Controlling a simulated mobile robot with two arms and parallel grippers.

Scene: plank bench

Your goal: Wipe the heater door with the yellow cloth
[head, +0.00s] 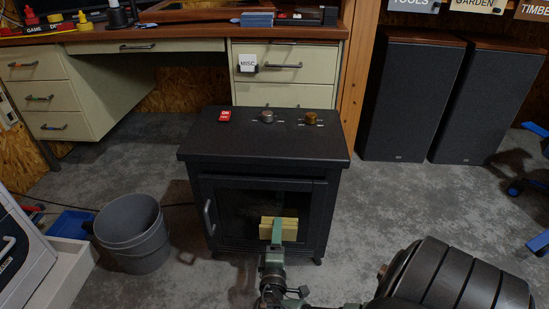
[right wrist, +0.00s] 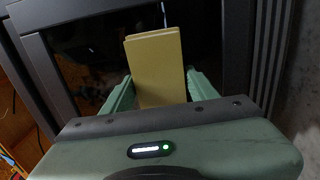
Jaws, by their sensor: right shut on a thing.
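The black heater (head: 265,140) stands on the floor in front of the desk, its door (head: 238,203) closed, with a dark glass pane and a handle at the left. The folded yellow cloth (head: 290,229) is in front of the lower right part of the door. My right gripper (head: 277,232) is shut on the cloth. In the right wrist view the cloth (right wrist: 156,65) stands up between the green fingers, with the dark door glass (right wrist: 95,45) behind it. I cannot tell whether the cloth touches the glass. My left gripper is not in view.
A grey bucket (head: 133,232) stands left of the heater, near a white appliance (head: 25,255) and a blue bin (head: 72,223). The desk (head: 150,46) is behind. Two tall speakers (head: 405,95) stand at the back right.

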